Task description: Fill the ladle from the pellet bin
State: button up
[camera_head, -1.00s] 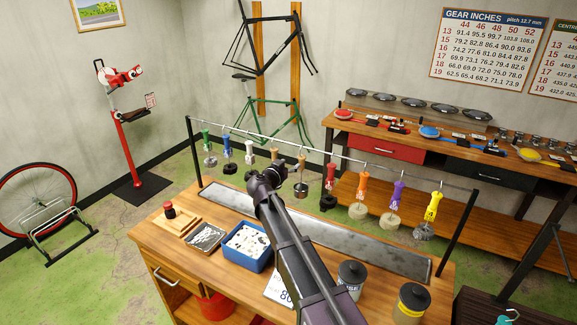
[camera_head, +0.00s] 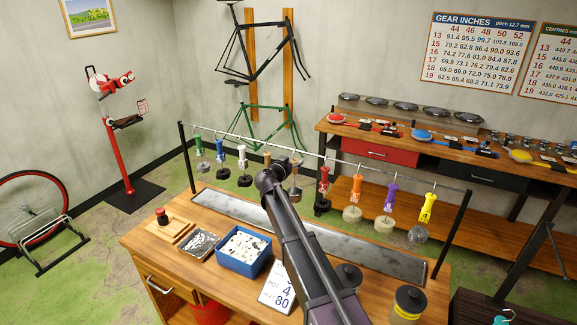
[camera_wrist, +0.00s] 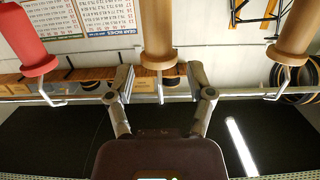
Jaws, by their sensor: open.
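A row of ladles with coloured handles hangs from a rail (camera_head: 335,157). My gripper (camera_head: 287,164) is at the rail, near a brown-handled ladle (camera_head: 295,183) beside a red-handled one (camera_head: 324,182). In the wrist view, my gripper (camera_wrist: 160,76) is open and empty. A tan-brown handle (camera_wrist: 157,30) stands centred between and beyond the fingertips, with a gap on each side. A red handle (camera_wrist: 25,45) is to its left and another tan one (camera_wrist: 295,30) to its right. The blue pellet bin (camera_head: 238,266), holding white pellets (camera_head: 244,244), stands on the bench, left of my arm.
A metal tray (camera_head: 199,243) and a wooden block with a dark-topped red piece (camera_head: 162,216) are left of the bin. A number card (camera_head: 276,290) and a yellow-banded canister (camera_head: 407,303) are near my arm. A long grey drip tray (camera_head: 372,258) lies under the ladles.

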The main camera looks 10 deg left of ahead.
aim_at(295, 173)
jog(key=shift+w+d+f, duration=0.1)
jog(key=shift+w+d, duration=0.1)
jog(key=shift+w, duration=0.4)
jog(key=shift+w+d+f+b, duration=0.15)
jog(key=shift+w+f+b, duration=0.1)
jog(key=shift+f+b, duration=0.25)
jog(key=shift+w+d+f+b, duration=0.1)
jog(key=shift+w+f+b, duration=0.1)
jog(key=shift+f+b, duration=1)
grip_shut()
jog(key=shift+r+p, duration=1.45)
jog(key=shift+r, duration=0.05)
jog(key=shift+s+a, duration=0.1)
jog(key=shift+s, duration=0.05)
